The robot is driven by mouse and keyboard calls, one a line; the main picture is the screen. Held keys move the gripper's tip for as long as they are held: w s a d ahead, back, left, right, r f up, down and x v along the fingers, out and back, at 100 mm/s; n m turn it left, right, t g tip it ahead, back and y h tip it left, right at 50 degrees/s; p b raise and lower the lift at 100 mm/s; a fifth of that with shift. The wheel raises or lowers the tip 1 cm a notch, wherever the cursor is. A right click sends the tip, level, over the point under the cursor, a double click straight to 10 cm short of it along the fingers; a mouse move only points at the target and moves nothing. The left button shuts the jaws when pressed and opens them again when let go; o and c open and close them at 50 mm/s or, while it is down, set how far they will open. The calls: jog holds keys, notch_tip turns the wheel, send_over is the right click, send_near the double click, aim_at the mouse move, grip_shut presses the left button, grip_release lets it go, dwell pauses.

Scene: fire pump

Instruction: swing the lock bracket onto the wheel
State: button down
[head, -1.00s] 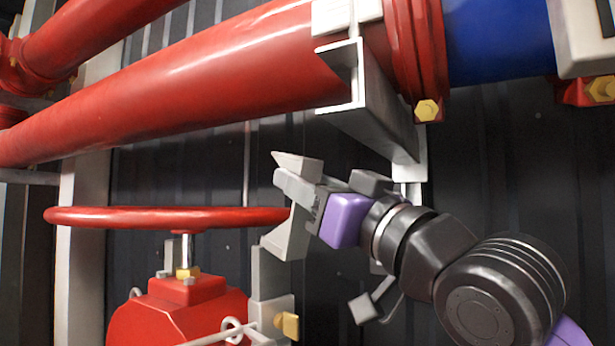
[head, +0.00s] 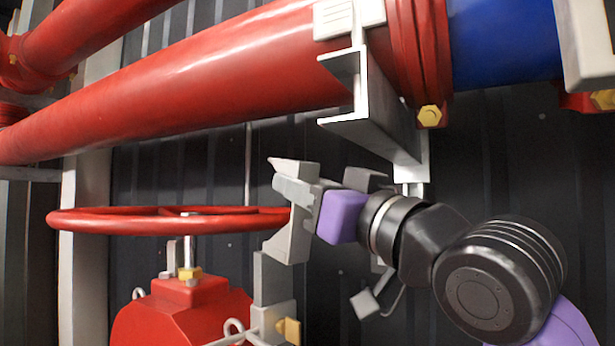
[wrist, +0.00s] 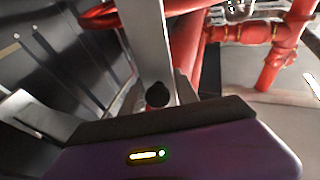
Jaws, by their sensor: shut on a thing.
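The wheel (head: 130,222) is a red handwheel, lying nearly level on a stem above a red valve body (head: 185,312) in the head view. The lock bracket (head: 272,282) is a grey upright piece at the wheel's right, with a yellow bolt low on it. My gripper (head: 290,205) is at the bracket's upper end, by the right edge of the wheel's rim. It is shut on the bracket; the fingers partly hide the grip and the gap to the rim. In the wrist view a pale grey bar (wrist: 143,35) with a dark round spot rises beyond my purple gripper body.
A large red pipe (head: 200,90) and a grey channel support (head: 375,120) hang above my gripper. A dark ribbed wall (head: 200,175) is behind. A small grey block on a bent rod (head: 365,303) hangs below my arm.

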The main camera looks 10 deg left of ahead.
jog(key=r+h+p, duration=0.1)
jog(key=p, duration=0.1)
jog(key=w+a+r+g+h+p, duration=0.1)
jog(key=p, duration=0.1)
jog(key=shift+w+a, duration=0.15)
jog(key=shift+w, duration=0.1)
jog(key=shift+w+a+f+g+h+p, duration=0.15)
jog(key=shift+w+a+g+h+p, duration=0.2)
jog(key=shift+g+p, duration=0.3)
jog(key=c, duration=1.2)
grip_release()
jog(key=shift+s, duration=0.1)
jog(key=shift+s+f, duration=0.1)
jog(key=b+v, duration=0.3)
jog(key=v, duration=0.4)
jog(key=shift+s+d, duration=0.2)
jog(key=shift+d, duration=0.05)
